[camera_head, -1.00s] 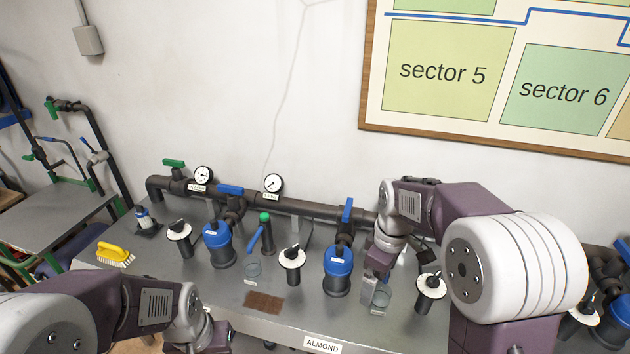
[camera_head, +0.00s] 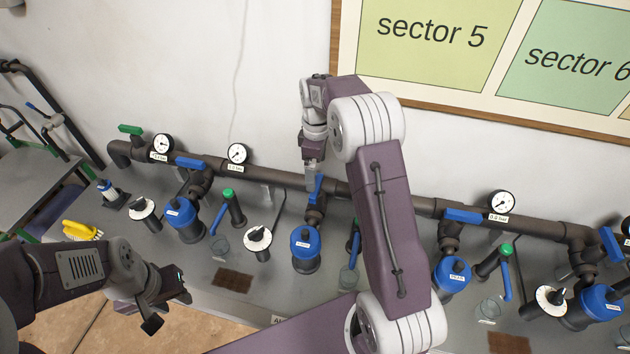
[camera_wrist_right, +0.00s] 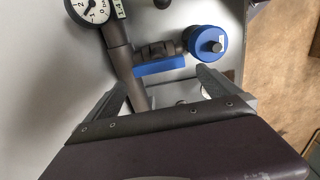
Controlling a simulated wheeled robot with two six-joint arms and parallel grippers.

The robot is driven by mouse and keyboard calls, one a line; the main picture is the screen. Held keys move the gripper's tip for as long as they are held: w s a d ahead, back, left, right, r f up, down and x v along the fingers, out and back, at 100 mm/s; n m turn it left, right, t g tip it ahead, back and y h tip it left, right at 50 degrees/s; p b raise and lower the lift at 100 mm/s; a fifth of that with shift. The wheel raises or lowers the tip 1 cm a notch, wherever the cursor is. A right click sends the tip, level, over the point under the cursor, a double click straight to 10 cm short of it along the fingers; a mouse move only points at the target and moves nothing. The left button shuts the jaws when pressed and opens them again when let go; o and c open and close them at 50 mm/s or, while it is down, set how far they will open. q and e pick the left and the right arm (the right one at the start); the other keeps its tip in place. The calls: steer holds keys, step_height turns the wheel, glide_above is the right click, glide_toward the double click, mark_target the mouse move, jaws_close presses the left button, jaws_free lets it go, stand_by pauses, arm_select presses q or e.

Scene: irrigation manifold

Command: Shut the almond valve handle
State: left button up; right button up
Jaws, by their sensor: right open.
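A blue valve handle (camera_head: 316,188) sits on the pipe above a blue-capped filter (camera_head: 305,243). The bench front carries a partly hidden label starting "AL" (camera_head: 278,320). My right gripper (camera_head: 311,176) is just above this handle, pointing down. In the right wrist view the blue handle (camera_wrist_right: 160,66) lies across the gap between the open fingers of my right gripper (camera_wrist_right: 167,90); I cannot tell whether they touch it. Another blue handle (camera_head: 189,162) lies along the pipe to the left. My left gripper (camera_head: 166,300) is open and empty over the bench's front edge.
Pressure gauges (camera_head: 237,153) stand on the long pipe (camera_head: 270,178). Black-knobbed white dials (camera_head: 257,239), green-topped posts (camera_head: 230,206) and glass cups (camera_head: 220,246) crowd the bench. More blue valves (camera_head: 462,215) are at right.

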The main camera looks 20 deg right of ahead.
mark_target(317, 185)
step_height(317, 185, down, 6)
steer(key=shift+w+d+f+p, duration=0.15)
steer(key=shift+f+p, duration=0.1)
steer(key=shift+p, duration=0.2)
steer(key=shift+f, duration=0.35)
steer(key=c, duration=1)
